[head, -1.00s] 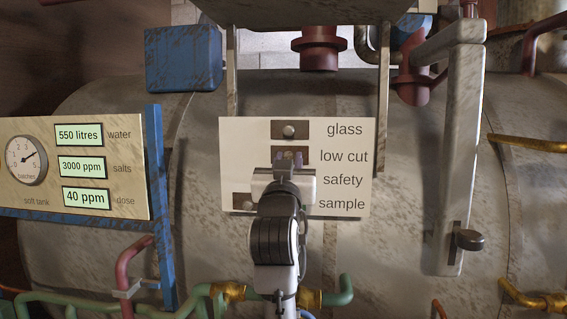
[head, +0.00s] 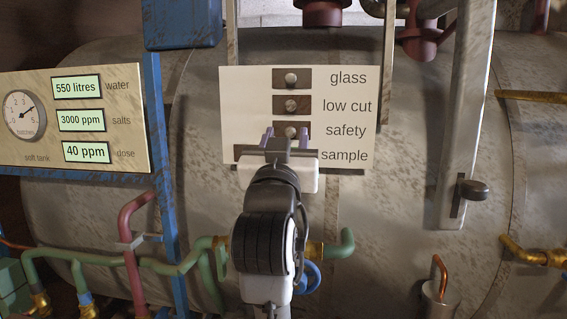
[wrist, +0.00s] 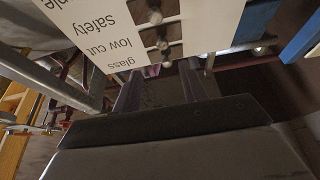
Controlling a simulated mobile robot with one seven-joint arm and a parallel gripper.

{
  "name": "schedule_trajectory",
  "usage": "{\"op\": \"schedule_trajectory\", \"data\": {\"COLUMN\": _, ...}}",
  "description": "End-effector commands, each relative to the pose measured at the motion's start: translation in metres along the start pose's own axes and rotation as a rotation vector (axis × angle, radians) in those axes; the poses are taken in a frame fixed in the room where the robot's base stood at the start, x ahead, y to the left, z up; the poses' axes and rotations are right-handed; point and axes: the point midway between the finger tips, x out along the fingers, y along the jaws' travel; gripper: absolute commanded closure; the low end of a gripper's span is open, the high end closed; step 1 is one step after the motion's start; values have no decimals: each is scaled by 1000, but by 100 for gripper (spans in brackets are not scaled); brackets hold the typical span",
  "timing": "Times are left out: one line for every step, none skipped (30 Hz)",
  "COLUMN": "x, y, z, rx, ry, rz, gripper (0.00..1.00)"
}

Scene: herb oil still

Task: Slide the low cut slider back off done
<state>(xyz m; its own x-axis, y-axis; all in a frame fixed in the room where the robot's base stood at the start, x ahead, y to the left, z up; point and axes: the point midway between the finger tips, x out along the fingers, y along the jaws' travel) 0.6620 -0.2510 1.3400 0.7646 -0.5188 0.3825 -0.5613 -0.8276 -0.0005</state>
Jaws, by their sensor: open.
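The cream slider panel (head: 245,100) faces me in the head view. The low cut slider (head: 291,104) is a round knob on a dark slot beside its label, and it sits near the slot's middle. In the wrist view the low cut knob (wrist: 162,44) shows upside down beside its label. My gripper (head: 286,138) is open, with its fingertips below the low cut knob in the head view. The fingertips also show in the wrist view (wrist: 160,76), apart and with nothing held between them. The low cut knob is clear of the fingers.
The glass slider (head: 291,78) is above, and the safety slider (head: 291,131) appears between my fingertips in the head view. My gripper hides most of the sample slot. A gauge board (head: 130,125) stands left, and a long lever (head: 463,120) stands right. Green pipes (head: 110,262) run below.

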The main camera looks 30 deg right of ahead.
Motion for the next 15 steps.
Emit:
{"op": "schedule_trajectory", "data": {"x": -10, "y": 0, "z": 2, "rx": 1, "ry": 3, "rz": -1, "gripper": 57}}
{"op": "schedule_trajectory", "data": {"x": -14, "y": 0, "z": 2, "rx": 1, "ry": 2, "rz": -1, "gripper": 57}}
{"op": "schedule_trajectory", "data": {"x": -20, "y": 0, "z": 1, "rx": 1, "ry": 2, "rz": -1, "gripper": 57}}
{"op": "schedule_trajectory", "data": {"x": -23, "y": 0, "z": 1, "rx": 1, "ry": 2, "rz": 0, "gripper": 57}}
{"op": "schedule_trajectory", "data": {"x": -26, "y": 0, "z": 1, "rx": 0, "ry": 1, "rz": 0, "gripper": 57}}
{"op": "schedule_trajectory", "data": {"x": -29, "y": 0, "z": 1, "rx": 0, "ry": 1, "rz": 0, "gripper": 57}}
{"op": "schedule_trajectory", "data": {"x": -31, "y": 0, "z": 0, "rx": 0, "ry": 1, "rz": 0, "gripper": 57}}
{"op": "schedule_trajectory", "data": {"x": -32, "y": 0, "z": 0, "rx": 0, "ry": 1, "rz": 0, "gripper": 57}}
{"op": "schedule_trajectory", "data": {"x": -33, "y": 0, "z": 0, "rx": -1, "ry": 0, "rz": 1, "gripper": 57}}
{"op": "schedule_trajectory", "data": {"x": -34, "y": 0, "z": 0, "rx": -1, "ry": -1, "rz": 1, "gripper": 57}}
{"op": "schedule_trajectory", "data": {"x": -34, "y": 0, "z": 0, "rx": -1, "ry": -1, "rz": 1, "gripper": 57}}
{"op": "schedule_trajectory", "data": {"x": -34, "y": 0, "z": 0, "rx": -1, "ry": -1, "rz": 1, "gripper": 57}}
{"op": "schedule_trajectory", "data": {"x": -34, "y": 0, "z": 0, "rx": -1, "ry": -1, "rz": 1, "gripper": 57}}
{"op": "schedule_trajectory", "data": {"x": -34, "y": 0, "z": 0, "rx": -1, "ry": -1, "rz": 1, "gripper": 57}}
{"op": "schedule_trajectory", "data": {"x": -34, "y": 0, "z": 0, "rx": -1, "ry": -1, "rz": 1, "gripper": 57}}
